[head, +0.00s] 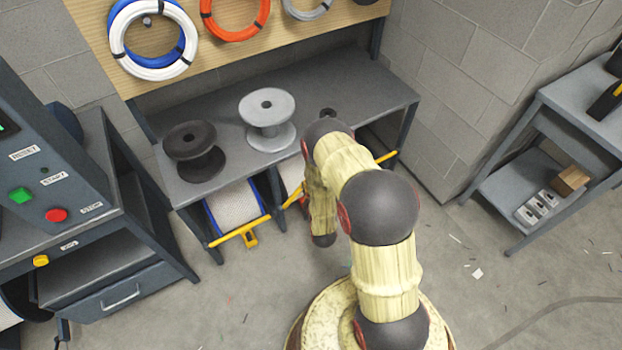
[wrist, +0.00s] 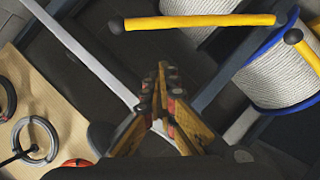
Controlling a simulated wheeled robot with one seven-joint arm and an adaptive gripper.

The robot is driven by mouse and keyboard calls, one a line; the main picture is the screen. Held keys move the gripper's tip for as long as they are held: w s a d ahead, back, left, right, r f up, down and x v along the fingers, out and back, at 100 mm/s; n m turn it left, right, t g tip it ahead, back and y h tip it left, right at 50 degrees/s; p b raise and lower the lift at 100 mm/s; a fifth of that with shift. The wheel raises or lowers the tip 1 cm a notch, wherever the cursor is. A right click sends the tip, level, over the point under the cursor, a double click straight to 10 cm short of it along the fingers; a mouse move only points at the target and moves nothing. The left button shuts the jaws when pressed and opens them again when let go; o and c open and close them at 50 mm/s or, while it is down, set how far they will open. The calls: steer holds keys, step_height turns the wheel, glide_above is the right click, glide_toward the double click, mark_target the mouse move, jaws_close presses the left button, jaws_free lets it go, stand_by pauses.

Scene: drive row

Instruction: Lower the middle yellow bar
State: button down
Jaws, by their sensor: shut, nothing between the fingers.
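In the head view a yellow bar (head: 240,232) crosses the front of the left spool under the bench. A short yellow piece (head: 294,198) shows beside my arm and another yellow piece (head: 387,157) to its right; my arm hides what lies between. In the wrist view one yellow bar (wrist: 200,22) with a black end lies across the top, before a white-wound spool. A second yellow bar (wrist: 308,52) is at the right edge. I cannot tell which is the middle one. My gripper (wrist: 161,72) is shut and empty, its tips below the top bar in the picture, with no visible contact.
The grey bench (head: 345,95) carries a dark spool (head: 195,152) and a light grey spool (head: 267,118). A blue-rimmed spool (wrist: 272,78) sits right of my fingers. A control console (head: 45,170) stands left and a shelf table (head: 570,130) right.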

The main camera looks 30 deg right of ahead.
steer(key=w+d+f+b, duration=0.4)
steer(key=w+d+b, duration=0.1)
steer(key=w, duration=0.4)
steer(key=shift+d+f+t+b, duration=0.2)
steer(key=shift+d+t+b, duration=0.15)
steer(key=shift+d, duration=0.15)
steer(key=shift+d, duration=0.1)
steer(key=d+f+m+y, duration=0.2)
steer(key=d+f, duration=0.4)
steer(key=f, duration=0.3)
steer(key=d+f+m+g+y, duration=0.1)
steer(key=d+f+m+y, duration=0.1)
steer(key=d+f, duration=0.4)
step_height(320, 180, down, 4)
steer(key=shift+w+m, duration=0.15)
steer(key=shift+m, duration=0.55)
